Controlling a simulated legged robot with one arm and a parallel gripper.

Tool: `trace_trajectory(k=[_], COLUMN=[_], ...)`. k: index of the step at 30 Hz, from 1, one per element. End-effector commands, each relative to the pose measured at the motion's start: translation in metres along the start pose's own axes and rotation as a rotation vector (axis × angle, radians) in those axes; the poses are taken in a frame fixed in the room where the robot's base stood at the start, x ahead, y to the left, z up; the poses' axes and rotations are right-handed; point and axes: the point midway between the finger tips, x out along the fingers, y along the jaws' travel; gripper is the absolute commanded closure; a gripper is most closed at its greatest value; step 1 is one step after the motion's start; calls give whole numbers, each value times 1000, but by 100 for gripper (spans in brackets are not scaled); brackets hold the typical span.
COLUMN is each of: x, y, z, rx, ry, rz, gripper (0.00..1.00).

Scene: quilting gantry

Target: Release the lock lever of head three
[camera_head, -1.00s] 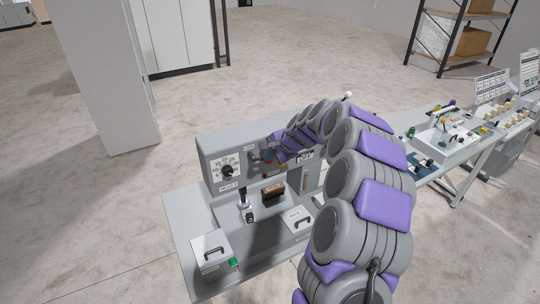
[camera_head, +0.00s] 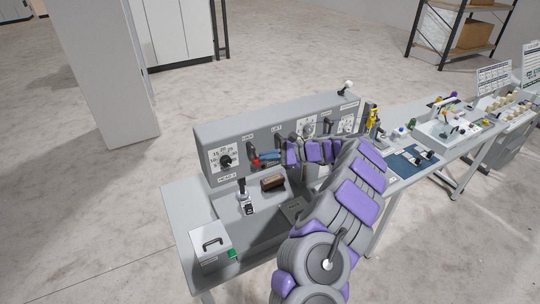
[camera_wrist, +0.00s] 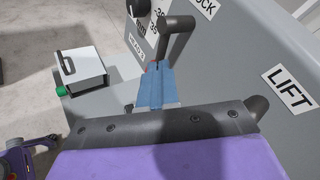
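The grey head three panel (camera_head: 218,182), marked HEAD 3, stands on the bench. Its dark grey lock lever (camera_head: 250,151) sits under the LOCK label, right of the round dial. In the wrist view the lock lever (camera_wrist: 178,32) sticks out of the panel and bends downward. My gripper (camera_head: 262,157) has blue fingers and reaches from the right to the lever's lower end. In the wrist view my gripper's fingertips (camera_wrist: 157,68) lie just below the lever's end, with a bit of red there. I cannot tell whether they touch it or how far they are apart.
The LIFT label (camera_wrist: 291,88) and a second dark lever (camera_wrist: 257,104) are close right of my gripper. A brown-topped block (camera_head: 272,183), a small upright switch (camera_head: 245,197) and a handled white box (camera_head: 211,242) stand below the panel. More bench equipment (camera_head: 450,130) is at right.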

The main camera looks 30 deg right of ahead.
Motion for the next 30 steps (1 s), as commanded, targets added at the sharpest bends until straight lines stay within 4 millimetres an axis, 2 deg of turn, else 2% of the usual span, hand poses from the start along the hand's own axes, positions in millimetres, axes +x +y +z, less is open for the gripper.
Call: trace_trajectory(k=[30], x=[-6], y=[-8], z=[12], rx=[4], ry=[-5], rz=[-2], gripper=[100])
